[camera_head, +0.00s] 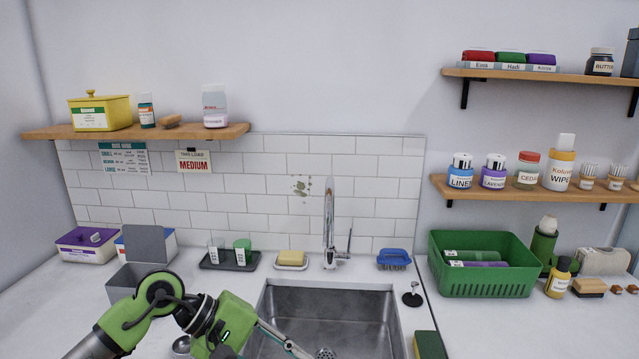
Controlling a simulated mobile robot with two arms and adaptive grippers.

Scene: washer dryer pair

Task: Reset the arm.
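My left arm, green and grey, comes in from the lower left and bends over the counter's front. Its gripper (284,341) points down to the right over the left part of the steel sink (345,305). Only part of the gripper shows at the bottom edge, and I cannot tell whether its fingers are open or shut. I see nothing clearly held in it. My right arm and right gripper are not in view.
A grey open bin (122,290) stands close behind my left arm. A dark tray (230,262) with small cups, a soap dish (291,259), the faucet (329,225), a blue brush (394,259) and a green basket (480,240) line the back. Shelves hang above.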

